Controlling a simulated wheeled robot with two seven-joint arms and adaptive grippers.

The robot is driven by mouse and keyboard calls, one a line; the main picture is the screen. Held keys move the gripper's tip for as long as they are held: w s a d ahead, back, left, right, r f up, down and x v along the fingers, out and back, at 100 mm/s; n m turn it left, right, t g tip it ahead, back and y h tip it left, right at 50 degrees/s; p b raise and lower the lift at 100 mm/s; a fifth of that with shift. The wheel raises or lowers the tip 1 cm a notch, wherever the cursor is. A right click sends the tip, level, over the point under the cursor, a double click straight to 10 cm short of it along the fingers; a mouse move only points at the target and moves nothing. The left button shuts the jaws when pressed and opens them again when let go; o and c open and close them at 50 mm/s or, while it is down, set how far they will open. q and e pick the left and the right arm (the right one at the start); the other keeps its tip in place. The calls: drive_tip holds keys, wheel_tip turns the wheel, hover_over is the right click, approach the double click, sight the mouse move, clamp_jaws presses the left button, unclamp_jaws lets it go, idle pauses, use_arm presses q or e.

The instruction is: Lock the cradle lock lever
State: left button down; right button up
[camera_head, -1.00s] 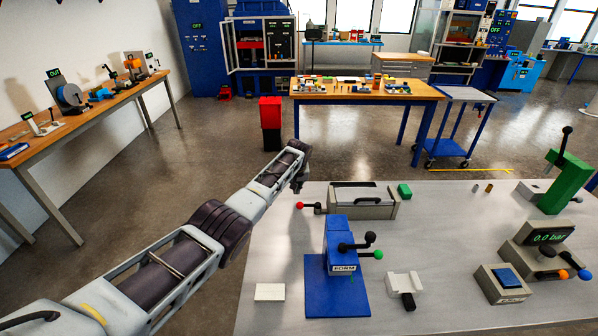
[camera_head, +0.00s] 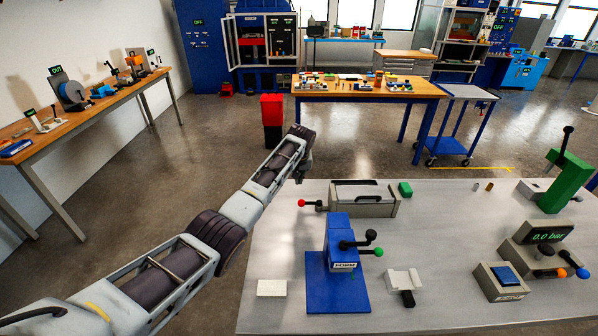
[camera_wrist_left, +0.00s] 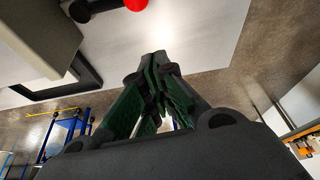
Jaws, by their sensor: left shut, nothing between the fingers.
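A black lever with a red knob (camera_head: 302,203) sticks out from the left side of a grey lidded box (camera_head: 362,199) at the far left of the grey bench. In the left wrist view the red knob (camera_wrist_left: 135,4) is cut by the top edge, with the grey box (camera_wrist_left: 40,40) to its left. My left gripper (camera_head: 298,181) points down just behind and above the knob, apart from it. In the wrist view its green-padded fingers (camera_wrist_left: 160,62) are shut and empty. No label names the lever as the cradle lock. My right gripper is out of view.
On the grey bench (camera_head: 270,240) stand a blue press (camera_head: 338,245) with black and green knobs, a white block (camera_head: 271,288), a small cradle-like grey block (camera_head: 403,281), a pressure unit (camera_head: 540,250) and a green lever stand (camera_head: 567,183). The bench left of the press is mostly clear.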

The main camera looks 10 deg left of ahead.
use_arm(q)
drive_tip(key=shift+v, duration=1.8)
